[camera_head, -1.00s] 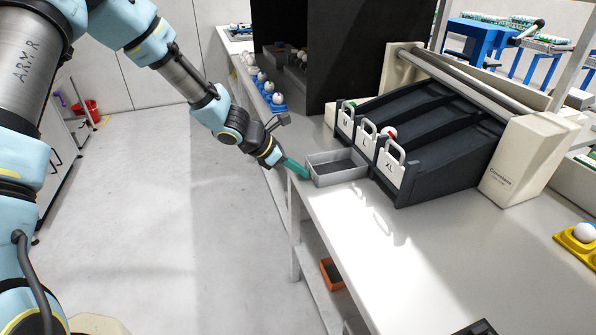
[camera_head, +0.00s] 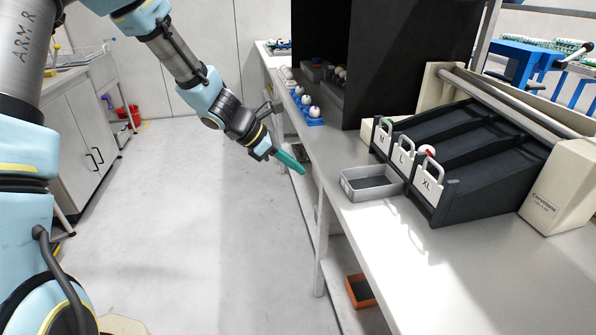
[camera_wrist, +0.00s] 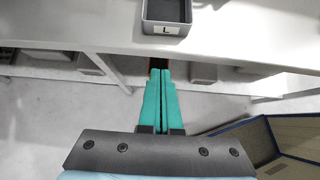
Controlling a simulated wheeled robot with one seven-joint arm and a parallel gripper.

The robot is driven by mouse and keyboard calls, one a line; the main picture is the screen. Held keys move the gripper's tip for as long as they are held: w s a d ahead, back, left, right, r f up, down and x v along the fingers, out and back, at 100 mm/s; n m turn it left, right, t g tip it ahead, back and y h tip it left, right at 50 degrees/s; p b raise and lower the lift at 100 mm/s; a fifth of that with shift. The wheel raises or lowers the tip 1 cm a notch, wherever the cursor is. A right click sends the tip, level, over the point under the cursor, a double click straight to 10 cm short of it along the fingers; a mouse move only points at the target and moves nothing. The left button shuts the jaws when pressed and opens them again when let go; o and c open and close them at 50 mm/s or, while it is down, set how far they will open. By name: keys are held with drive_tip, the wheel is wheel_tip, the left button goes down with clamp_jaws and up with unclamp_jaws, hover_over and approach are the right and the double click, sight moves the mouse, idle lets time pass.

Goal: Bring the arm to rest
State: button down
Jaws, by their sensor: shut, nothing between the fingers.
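My gripper (camera_head: 290,162) has green fingers and hangs at the left edge of the long grey-white table, left of a grey bin. In the wrist view my gripper (camera_wrist: 161,72) shows its two fingers side by side, shut with nothing between them. The fingertips there point toward the table's front edge, below the grey bin. My arm reaches in from the upper left of the head view, bent at its joints and over the aisle.
The grey bin (camera_head: 371,185), labelled L in the wrist view (camera_wrist: 165,14), stands near the table edge (camera_head: 345,230). A dark sorting chute (camera_head: 470,150) stands right of it. An orange bin (camera_head: 360,290) sits on the lower shelf. The aisle floor (camera_head: 180,230) is clear.

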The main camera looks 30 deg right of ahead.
drive_tip(key=a+r+m+t+y, duration=0.1)
drive_tip(key=a+m, duration=0.4)
drive_tip(key=a, duration=0.9)
drive_tip(key=a+r+m+t+y, duration=0.2)
drive_tip(key=a+m+y, duration=0.2)
drive_tip(key=a, duration=1)
drive_tip(key=a+r+m+t+y, duration=0.1)
drive_tip(key=a+m, duration=0.5)
drive_tip(key=a, duration=0.8)
drive_tip(key=shift+s+r+t+y, duration=0.25)
drive_tip(key=shift+r+t+y, duration=0.15)
drive_tip(key=shift+r+y, duration=0.6)
drive_tip(key=c, duration=1.6)
unclamp_jaws()
drive_tip(key=shift+f, duration=0.15)
